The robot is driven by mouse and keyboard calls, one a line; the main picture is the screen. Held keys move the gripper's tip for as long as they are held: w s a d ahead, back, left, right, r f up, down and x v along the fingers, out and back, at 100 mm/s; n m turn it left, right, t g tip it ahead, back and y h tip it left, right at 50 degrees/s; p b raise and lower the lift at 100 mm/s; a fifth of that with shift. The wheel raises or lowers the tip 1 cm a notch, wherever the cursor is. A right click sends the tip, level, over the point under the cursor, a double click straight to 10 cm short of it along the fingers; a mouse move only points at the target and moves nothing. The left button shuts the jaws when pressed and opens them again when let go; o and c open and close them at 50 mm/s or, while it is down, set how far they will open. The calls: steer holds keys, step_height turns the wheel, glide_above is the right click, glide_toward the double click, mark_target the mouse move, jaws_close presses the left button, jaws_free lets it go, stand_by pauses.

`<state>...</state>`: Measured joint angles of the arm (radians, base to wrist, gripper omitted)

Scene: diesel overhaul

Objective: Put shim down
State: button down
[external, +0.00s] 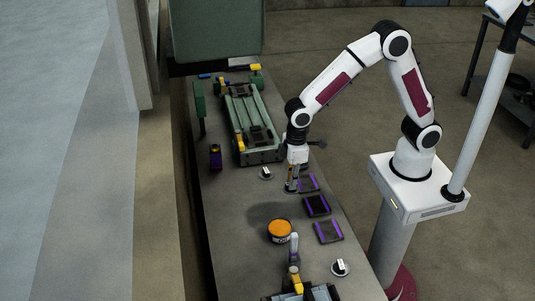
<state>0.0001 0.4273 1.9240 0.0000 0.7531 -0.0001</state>
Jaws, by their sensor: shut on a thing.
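My gripper (291,187) points down, low over the grey bench, just left of the farthest of the purple-edged dark pads (309,183). It is shut on the shim, which is too small and too much covered by the fingers to make out. I cannot tell whether the shim touches the bench surface.
A green engine frame (251,124) lies behind my gripper.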

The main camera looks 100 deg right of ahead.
steer(key=shift+w+r, duration=0.55)
steer(key=shift+r, duration=0.45)
steer(key=shift+s, duration=0.25)
glide_above(289, 206)
steer(key=shift+f, duration=3.15)
steer(key=shift+f, duration=1.85)
steer(key=shift+f, duration=0.1)
